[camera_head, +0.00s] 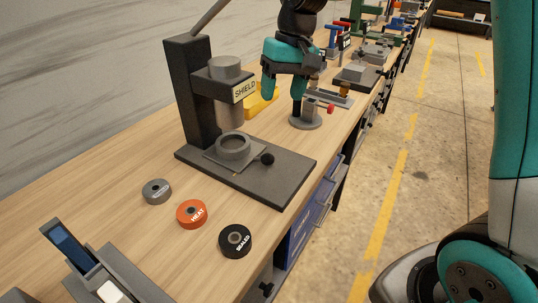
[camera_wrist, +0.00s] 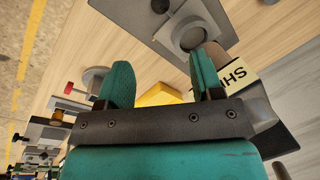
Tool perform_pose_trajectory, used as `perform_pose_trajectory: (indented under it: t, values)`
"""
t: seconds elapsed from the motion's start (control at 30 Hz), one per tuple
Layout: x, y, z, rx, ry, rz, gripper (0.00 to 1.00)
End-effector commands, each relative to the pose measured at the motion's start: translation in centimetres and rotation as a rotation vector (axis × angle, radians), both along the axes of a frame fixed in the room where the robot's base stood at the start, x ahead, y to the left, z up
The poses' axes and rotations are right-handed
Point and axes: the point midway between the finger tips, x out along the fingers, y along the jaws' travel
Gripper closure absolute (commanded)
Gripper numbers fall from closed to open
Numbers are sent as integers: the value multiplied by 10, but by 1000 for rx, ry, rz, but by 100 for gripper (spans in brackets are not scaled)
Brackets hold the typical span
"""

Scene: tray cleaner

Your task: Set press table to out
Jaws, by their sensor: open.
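A dark press (camera_head: 190,95) stands on the bench, with a grey cylinder labelled SHIELD (camera_head: 246,90) on its column. Below it, the press table (camera_head: 213,157), a grey square plate carrying a round ring (camera_head: 233,147), lies on the dark base. A black ball knob (camera_head: 267,159) is at the table's right side. In the wrist view, the ring (camera_wrist: 190,36) and knob (camera_wrist: 160,5) show at the top. My gripper (camera_head: 284,107) is open and empty, pointing down behind and right of the press, above the bench and apart from the knob. Its fingers (camera_wrist: 161,75) also show in the wrist view.
Grey, orange HEAT (camera_head: 192,214) and black SEALED (camera_head: 235,241) discs lie in front of the press. A yellow object (camera_head: 262,101) and a round-based stand with a red knob (camera_head: 305,120) are near my gripper. More fixtures line the bench behind. The aisle at right is clear.

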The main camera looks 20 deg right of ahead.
Motion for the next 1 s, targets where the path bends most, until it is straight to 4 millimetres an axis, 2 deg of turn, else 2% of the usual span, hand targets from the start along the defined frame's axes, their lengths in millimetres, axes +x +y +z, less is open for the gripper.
perform_pose_trajectory:
  t: [0.17,0.5,0.7,0.83,1.0]
  values:
    - [-2,5,-28,-1,5,0,40]
    - [-3,21,-105,0,6,3,40]
    - [-3,28,-142,-1,3,2,40]
    - [-2,31,-157,0,2,2,40]
    - [-2,32,-165,0,-1,2,40]
